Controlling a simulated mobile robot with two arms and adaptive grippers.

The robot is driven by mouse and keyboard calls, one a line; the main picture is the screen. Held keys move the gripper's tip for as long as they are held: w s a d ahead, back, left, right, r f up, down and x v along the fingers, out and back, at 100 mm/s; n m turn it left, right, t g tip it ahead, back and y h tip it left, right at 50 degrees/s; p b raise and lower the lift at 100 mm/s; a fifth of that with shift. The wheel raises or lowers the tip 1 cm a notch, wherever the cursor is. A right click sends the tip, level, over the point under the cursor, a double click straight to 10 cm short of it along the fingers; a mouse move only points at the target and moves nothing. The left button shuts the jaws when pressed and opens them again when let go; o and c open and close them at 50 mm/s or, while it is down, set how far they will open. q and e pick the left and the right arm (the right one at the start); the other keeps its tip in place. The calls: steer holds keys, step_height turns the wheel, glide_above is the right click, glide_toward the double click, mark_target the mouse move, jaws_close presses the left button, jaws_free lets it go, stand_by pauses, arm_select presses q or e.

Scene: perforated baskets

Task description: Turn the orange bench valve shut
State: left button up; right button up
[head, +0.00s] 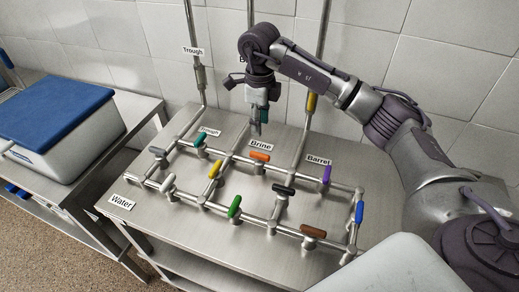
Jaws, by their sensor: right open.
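The orange bench valve (259,156) sits on the steel pipe grid, just below the "Brine" label. Its handle lies roughly left to right in the picture, slightly tilted. My right gripper (256,131) points downward just above the orange handle in the picture and appears empty. Its fingers are open, though they show small and nearly edge-on. I cannot tell its exact height over the bench. My left gripper is not in view.
Other valves stand close by: green (200,140), yellow (214,169), black (283,190), purple (327,174), brown (313,231) and blue (359,212). Upright pipes rise behind the bench (190,250). A blue-lidded bin (100,130) stands at left.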

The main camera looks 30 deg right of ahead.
mark_target(260, 154)
step_height(260, 154, down, 12)
steer(key=p, duration=0.3)
steer(key=shift+r, duration=0.2)
steer(key=shift+c, duration=0.4)
jaws_close()
